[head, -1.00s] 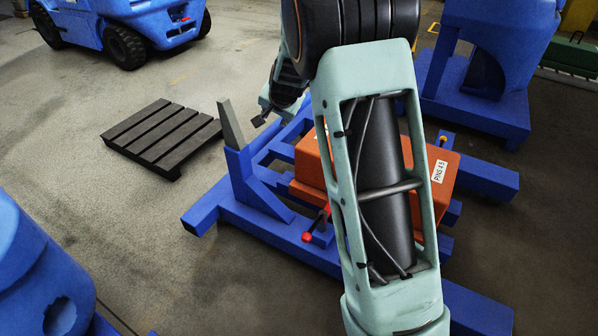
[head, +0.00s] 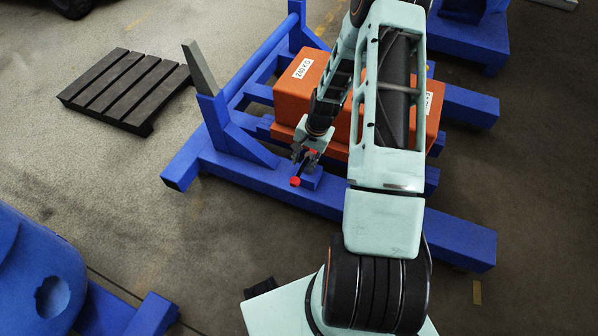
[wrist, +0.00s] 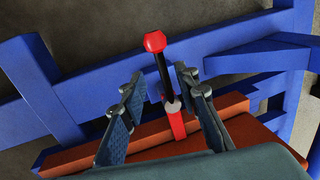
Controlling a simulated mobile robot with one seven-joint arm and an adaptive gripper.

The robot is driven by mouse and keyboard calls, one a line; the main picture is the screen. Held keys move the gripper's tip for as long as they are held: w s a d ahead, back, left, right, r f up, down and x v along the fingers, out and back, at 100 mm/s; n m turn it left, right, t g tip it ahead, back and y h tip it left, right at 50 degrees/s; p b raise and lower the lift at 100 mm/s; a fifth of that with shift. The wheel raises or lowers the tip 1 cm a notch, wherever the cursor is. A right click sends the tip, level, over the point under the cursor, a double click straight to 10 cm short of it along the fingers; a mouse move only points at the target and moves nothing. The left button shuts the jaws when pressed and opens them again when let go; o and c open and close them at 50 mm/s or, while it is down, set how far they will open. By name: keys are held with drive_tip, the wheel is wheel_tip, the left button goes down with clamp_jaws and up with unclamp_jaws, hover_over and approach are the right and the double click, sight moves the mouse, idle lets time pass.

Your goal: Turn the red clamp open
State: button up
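The red clamp has a red ball knob (wrist: 155,41) on a black lever, with a red lower part (wrist: 177,124) by the orange weight. In the head view its knob (head: 295,181) shows just below my gripper (head: 306,160), over the blue frame. In the wrist view my gripper (wrist: 160,85) is open. Its two fingers stand on either side of the lever, with visible gaps on both sides. The knob lies beyond the fingertips. The lower part of the clamp lies between the fingers. Whether the fingers are level with the lever in depth is hard to tell.
The orange weight block (head: 288,97) rests on the blue fixture frame (head: 325,201), partly hidden by my arm. A blue post with a grey tip (head: 200,68) rises left of my gripper. A dark pallet (head: 125,88) lies on the floor at the left.

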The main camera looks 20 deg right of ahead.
sight(299, 174)
drive_tip(key=f, duration=0.2)
drive_tip(key=f+b, duration=0.1)
drive_tip(key=f, duration=0.1)
drive_tip(key=w+a+f, duration=0.1)
drive_tip(key=f, duration=0.2)
drive_tip(key=shift+b, duration=0.3)
clamp_jaws()
